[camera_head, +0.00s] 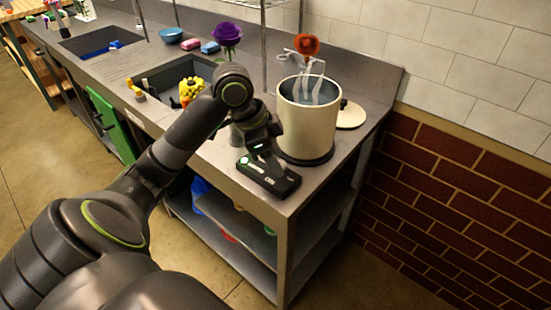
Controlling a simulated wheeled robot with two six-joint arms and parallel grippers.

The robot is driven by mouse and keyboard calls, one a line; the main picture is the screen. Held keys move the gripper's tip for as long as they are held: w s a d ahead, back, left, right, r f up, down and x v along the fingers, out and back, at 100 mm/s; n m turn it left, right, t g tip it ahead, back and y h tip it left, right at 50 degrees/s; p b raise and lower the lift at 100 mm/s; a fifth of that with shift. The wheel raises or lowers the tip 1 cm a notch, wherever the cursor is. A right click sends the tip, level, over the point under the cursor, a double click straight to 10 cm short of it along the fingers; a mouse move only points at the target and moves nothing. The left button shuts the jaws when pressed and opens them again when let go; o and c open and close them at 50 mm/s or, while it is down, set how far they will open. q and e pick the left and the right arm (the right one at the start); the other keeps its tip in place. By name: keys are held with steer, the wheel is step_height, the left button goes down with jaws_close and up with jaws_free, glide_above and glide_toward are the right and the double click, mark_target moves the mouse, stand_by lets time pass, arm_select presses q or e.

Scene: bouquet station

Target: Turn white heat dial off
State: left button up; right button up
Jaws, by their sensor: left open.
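A black control box (268,178) sits at the near corner of the grey counter, in front of the cream pot. My right gripper is not in view.
The cream pot (307,128) stands on a black base with pale tongs-like pieces in it. A round lid (350,114) lies to its right. A purple flower (227,33), an orange flower (307,44) and a sink (175,75) are behind. A brick wall (440,190) is at right.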

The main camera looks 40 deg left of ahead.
arm_select(q)
steer(key=shift+w+d+f, duration=0.1)
steer(key=shift+f, duration=0.2)
steer(key=shift+c, duration=0.3)
steer(key=c, duration=0.9)
steer(key=shift+r+n+p, duration=0.25)
steer(key=shift+n+p, duration=0.35)
steer(key=shift+p, duration=0.35)
steer(key=n+y+p, duration=0.2)
steer(key=n+p, duration=0.3)
steer(key=p, duration=0.2)
steer(key=n+y+p, duration=0.1)
steer(key=n+p, duration=0.3)
steer(key=p, duration=0.3)
steer(key=d+n+t+y+p, duration=0.1)
steer(key=n+y+p, duration=0.1)
steer(key=n+p, duration=0.3)
steer(key=shift+d+r+n+y+p, duration=0.1)
steer(key=shift+n+y+p, duration=0.2)
steer(key=shift+p, duration=1.1)
steer(key=shift+f+n+y+p, duration=0.25)
steer(key=shift+n+y+p, duration=0.15)
steer(key=shift+n+p, duration=0.9)
steer(key=o, duration=1)
steer(key=shift+c, duration=0.2)
